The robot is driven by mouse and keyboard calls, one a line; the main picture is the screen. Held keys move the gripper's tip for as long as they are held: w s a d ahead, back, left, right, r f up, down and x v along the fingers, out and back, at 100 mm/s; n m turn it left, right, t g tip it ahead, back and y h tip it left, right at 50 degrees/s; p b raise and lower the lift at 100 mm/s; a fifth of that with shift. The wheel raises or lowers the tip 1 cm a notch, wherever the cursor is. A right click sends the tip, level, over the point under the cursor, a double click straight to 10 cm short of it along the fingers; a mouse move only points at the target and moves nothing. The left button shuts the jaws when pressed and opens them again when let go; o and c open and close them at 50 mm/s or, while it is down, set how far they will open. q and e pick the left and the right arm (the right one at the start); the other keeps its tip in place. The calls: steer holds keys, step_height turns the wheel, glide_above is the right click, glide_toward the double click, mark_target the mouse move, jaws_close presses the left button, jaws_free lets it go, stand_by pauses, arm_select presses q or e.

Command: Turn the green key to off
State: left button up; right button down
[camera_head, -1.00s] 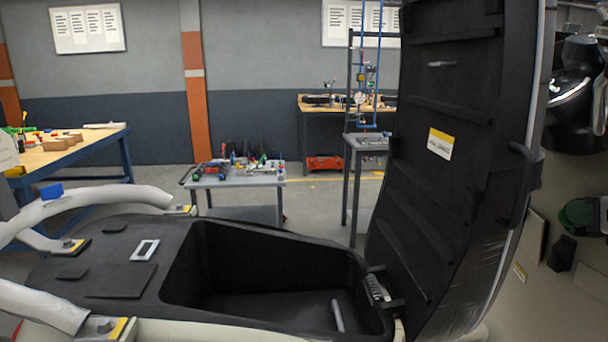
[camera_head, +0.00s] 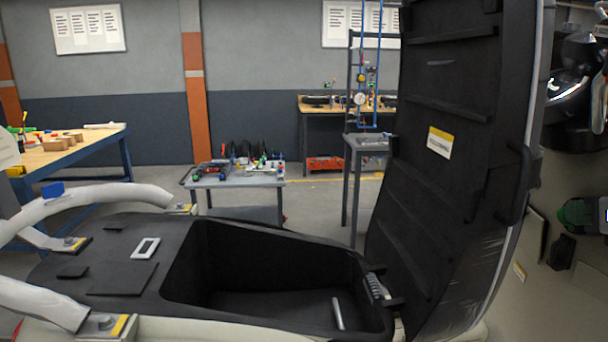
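A green part, which looks like the green key (camera_head: 577,213), shows at the right edge against a beige panel. A pale piece with a blue patch sits beside it and is cut off by the picture edge. The key's exact angle is too small to tell. A glossy black shape in the upper right corner appears to be my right gripper (camera_head: 582,105). It is above the green part and apart from it. Its fingers are dark and partly cut off, so I cannot tell whether it is open or shut. My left gripper is not in view.
A black open compartment (camera_head: 178,262) fills the lower middle, its tall black lid (camera_head: 445,95) raised upright just left of the key. White curved rails (camera_head: 95,197) stand at left. A grey cart (camera_head: 235,181) with tools and a wooden-topped workbench (camera_head: 60,153) stand behind.

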steer(key=shift+a+f, duration=0.1)
steer(key=shift+f, duration=0.45)
steer(key=r+b+v, duration=0.1)
steer(key=b+v, duration=0.4)
steer(key=v, duration=0.3)
steer(key=shift+r, duration=0.3)
steer(key=shift+w+d, duration=0.15)
steer(key=shift+d, duration=0.05)
